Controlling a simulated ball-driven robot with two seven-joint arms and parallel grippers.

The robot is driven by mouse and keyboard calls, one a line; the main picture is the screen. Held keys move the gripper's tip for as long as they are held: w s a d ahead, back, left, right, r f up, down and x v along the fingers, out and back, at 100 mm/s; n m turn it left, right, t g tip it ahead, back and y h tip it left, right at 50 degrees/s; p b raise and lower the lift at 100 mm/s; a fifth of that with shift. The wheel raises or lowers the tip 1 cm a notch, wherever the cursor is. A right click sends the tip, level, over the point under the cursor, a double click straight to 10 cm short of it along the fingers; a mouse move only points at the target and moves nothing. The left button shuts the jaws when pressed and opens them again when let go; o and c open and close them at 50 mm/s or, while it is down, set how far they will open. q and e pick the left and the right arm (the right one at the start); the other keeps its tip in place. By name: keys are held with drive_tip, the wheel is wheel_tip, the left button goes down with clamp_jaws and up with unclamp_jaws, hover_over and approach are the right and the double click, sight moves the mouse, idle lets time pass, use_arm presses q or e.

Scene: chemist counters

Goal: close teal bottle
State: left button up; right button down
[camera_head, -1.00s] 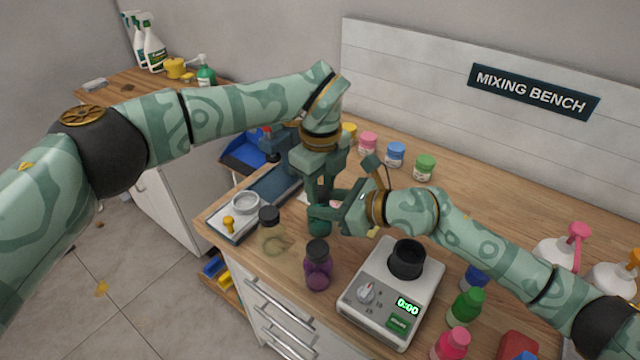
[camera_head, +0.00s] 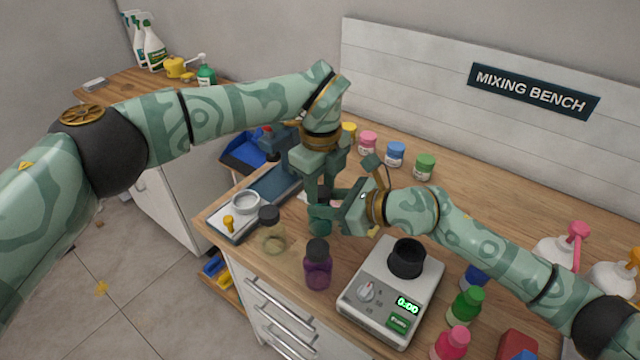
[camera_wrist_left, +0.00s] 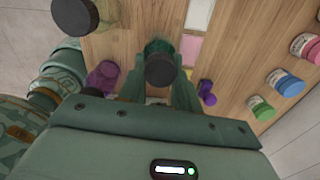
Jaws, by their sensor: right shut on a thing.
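The teal bottle (camera_head: 320,226) stands on the wooden bench, largely hidden by my grippers in the head view. In the left wrist view the teal bottle (camera_wrist_left: 158,45) shows under a dark round cap (camera_wrist_left: 160,71). My left gripper (camera_head: 318,190) points down over the bottle from above. In the left wrist view its fingers (camera_wrist_left: 160,88) stand apart, one on each side of the cap. My right gripper (camera_head: 332,213) comes in from the right and is shut on the bottle. Whether the cap is screwed tight cannot be seen.
A clear bottle (camera_head: 271,238) and a purple bottle (camera_head: 318,270) stand near the front edge. A scale (camera_head: 372,318) with a black cup (camera_head: 407,258) is to the right. Several coloured jars (camera_head: 396,155) line the back. A tray (camera_head: 268,198) lies at left.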

use_arm(q)
drive_tip(key=shift+s+d+f+g, duration=0.15)
drive_tip(key=shift+s+f, duration=0.2)
drive_tip(key=shift+f, duration=0.25)
drive_tip(key=shift+s+f+g, duration=0.15)
drive_tip(key=shift+s+f, duration=0.2)
drive_tip(key=shift+f, duration=0.2)
use_arm(e)
drive_tip(key=shift+a+r, duration=0.25)
drive_tip(key=shift+r, duration=0.2)
use_arm(q)
drive_tip(key=shift+w+r, duration=0.15)
drive_tip(key=shift+r, duration=0.8)
drive_tip(key=shift+w+r, duration=0.15)
drive_tip(key=shift+r, duration=0.75)
use_arm(e)
drive_tip(key=shift+w+d+f, duration=0.1)
drive_tip(key=shift+w+f, duration=0.15)
drive_tip(key=shift+w, duration=0.1)
use_arm(q)
drive_tip(key=shift+r, duration=0.15)
use_arm(e)
drive_tip(key=shift+s, duration=0.1)
use_arm(q)
drive_tip(key=shift+w, duration=0.15)
drive_tip(key=c, duration=0.6)
use_arm(e)
drive_tip(key=shift+d+f, duration=0.15)
